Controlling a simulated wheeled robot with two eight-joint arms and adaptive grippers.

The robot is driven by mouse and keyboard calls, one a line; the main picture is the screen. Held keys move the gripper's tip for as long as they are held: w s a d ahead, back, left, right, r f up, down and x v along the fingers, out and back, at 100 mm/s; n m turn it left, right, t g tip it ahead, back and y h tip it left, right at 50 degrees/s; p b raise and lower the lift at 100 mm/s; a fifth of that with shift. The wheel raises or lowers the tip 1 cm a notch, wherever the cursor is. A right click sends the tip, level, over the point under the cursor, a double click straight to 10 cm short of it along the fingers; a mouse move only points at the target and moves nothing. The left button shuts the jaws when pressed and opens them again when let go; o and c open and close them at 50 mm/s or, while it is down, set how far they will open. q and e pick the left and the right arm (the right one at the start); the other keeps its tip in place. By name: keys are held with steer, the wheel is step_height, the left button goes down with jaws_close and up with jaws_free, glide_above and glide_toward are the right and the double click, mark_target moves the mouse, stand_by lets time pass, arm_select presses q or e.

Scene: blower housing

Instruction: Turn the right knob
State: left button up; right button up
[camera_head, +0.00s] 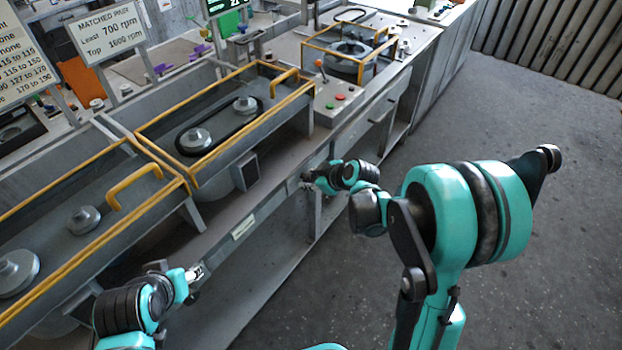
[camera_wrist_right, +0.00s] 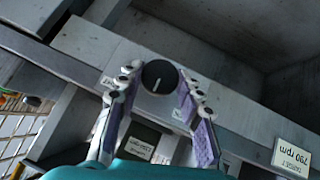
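The right knob (camera_wrist_right: 160,77) is a round dark dial with a white pointer mark on a grey panel, near the top centre of the right wrist view. My right gripper (camera_wrist_right: 159,82) is open, its purple-padded fingers on either side of the knob. A gap shows at the left finger; the right finger is close to the knob's edge, and contact cannot be told. In the head view my right gripper (camera_head: 308,181) is at the bench front, where the knob cannot be made out. My left gripper (camera_head: 193,281) is at the lower left, its fingers too small to read.
A bench with yellow-railed troughs (camera_head: 210,152) runs along the left. A control box with coloured buttons (camera_head: 340,98) stands beyond. A "MATCHED PAIR" sign (camera_head: 107,32) stands at upper left. A 790 rpm sign (camera_wrist_right: 291,158) shows upside down. The floor (camera_head: 530,200) at right is clear.

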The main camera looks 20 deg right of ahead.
steer(key=shift+d+y, duration=0.1)
steer(key=shift+y, duration=0.2)
steer(key=m+g+y, duration=0.2)
steer(key=shift+w+d+g+y, duration=0.2)
steer(key=shift+w+g+y, duration=0.1)
steer(key=shift+y, duration=0.1)
steer(key=m+g+y, duration=0.1)
steer(key=y, duration=0.1)
steer(key=m+g+y, duration=0.1)
steer(key=m+y, duration=0.1)
steer(key=shift+d+f+g, duration=0.15)
steer(key=shift+g, duration=0.15)
stand_by(0.5)
steer(key=o, duration=1.2)
steer(key=shift+c, duration=0.2)
